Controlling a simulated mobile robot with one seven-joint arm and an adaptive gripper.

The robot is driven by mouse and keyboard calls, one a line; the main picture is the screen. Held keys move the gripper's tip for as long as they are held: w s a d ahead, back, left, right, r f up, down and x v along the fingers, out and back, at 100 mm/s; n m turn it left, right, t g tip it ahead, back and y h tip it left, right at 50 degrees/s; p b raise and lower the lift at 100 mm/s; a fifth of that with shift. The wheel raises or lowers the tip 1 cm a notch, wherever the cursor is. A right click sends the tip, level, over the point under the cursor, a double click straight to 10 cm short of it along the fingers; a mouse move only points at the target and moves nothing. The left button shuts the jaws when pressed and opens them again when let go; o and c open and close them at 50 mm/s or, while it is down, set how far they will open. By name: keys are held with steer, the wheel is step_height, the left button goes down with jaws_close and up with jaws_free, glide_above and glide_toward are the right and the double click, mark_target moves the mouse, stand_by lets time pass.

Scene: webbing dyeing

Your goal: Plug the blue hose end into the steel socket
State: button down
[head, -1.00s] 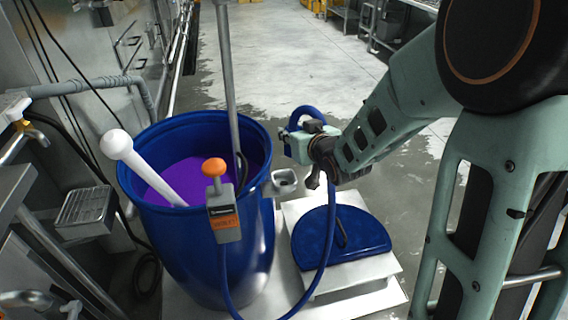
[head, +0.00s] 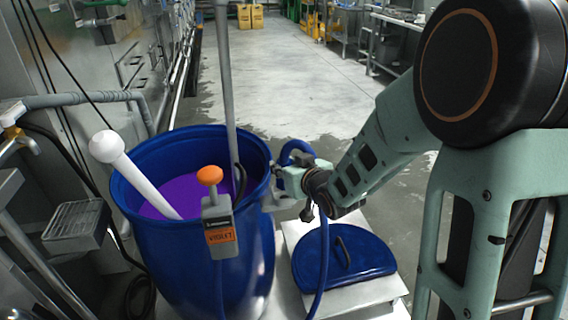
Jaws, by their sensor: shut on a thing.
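The blue hose (head: 322,258) loops up from below, behind my gripper and over its top. My gripper (head: 276,178) is shut on the hose end, just right of the blue barrel's rim; the jaws and the tip of the hose are small and partly hidden. The steel socket (head: 283,200) appears as a small grey fitting beside the barrel, below the gripper and partly covered by it. I cannot tell whether the hose end touches the socket.
The blue barrel (head: 190,255) holds purple liquid, a white paddle (head: 135,172) and a grey upright pipe (head: 226,80). An orange-knobbed box labelled VIOLET (head: 219,232) hangs on its front. A blue lid (head: 372,262) lies on a pale platform at right.

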steer(key=shift+f+b, duration=1.55)
steer(key=shift+f, duration=0.35)
steer(key=c, duration=1.4)
jaws_free()
steer(key=shift+c, duration=0.2)
